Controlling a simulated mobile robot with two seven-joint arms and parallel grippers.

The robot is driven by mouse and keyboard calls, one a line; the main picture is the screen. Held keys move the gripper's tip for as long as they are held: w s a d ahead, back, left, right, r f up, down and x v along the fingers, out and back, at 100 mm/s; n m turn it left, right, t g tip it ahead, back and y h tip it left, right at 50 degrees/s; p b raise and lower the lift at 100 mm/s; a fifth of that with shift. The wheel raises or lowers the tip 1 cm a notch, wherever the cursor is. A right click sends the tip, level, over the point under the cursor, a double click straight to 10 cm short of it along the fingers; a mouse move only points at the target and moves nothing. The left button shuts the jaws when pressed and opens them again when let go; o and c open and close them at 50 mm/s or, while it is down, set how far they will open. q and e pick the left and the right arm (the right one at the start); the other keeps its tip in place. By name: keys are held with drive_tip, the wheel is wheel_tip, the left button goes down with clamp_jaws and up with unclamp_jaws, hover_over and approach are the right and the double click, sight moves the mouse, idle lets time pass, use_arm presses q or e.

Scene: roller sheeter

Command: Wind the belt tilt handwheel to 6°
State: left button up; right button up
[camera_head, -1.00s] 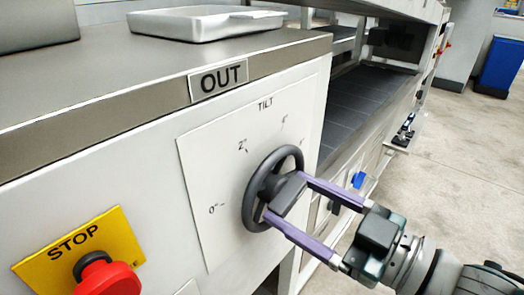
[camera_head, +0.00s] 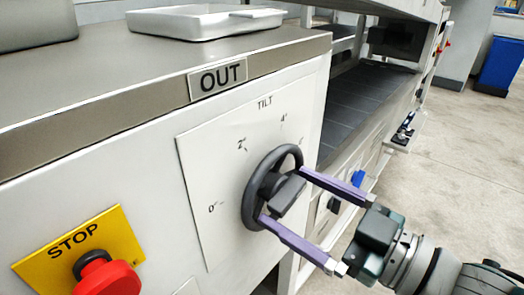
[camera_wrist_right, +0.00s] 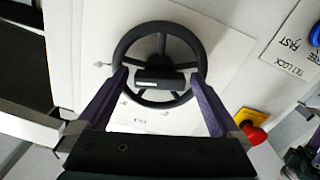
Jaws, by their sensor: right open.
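The dark tilt handwheel (camera_head: 249,203) stands on a white dial plate (camera_head: 205,165) lettered TILT, with marks 0°, 2° and 4° visible. The wheel hides the rest of the scale, and I cannot read a pointer. A grey block (camera_head: 287,195) sticks out at the hub. My right gripper (camera_head: 283,196) is open, its purple fingers on either side of the block, with gaps. In the right wrist view the fingertips (camera_wrist_right: 158,78) lie over the left and right sides of the wheel rim (camera_wrist_right: 160,27), with the hub between them. My left gripper is not in view.
A red stop button (camera_head: 106,279) on a yellow plate (camera_head: 47,262) sits at lower left. The OUT table (camera_head: 110,75) bears a metal tray (camera_head: 205,24). A dark belt bed (camera_head: 365,105) runs behind the wheel. Open floor (camera_head: 465,170) lies to the right.

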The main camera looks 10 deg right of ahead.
drive_tip(key=p+v, duration=0.1)
drive_tip(key=v, duration=0.9)
idle(0.5)
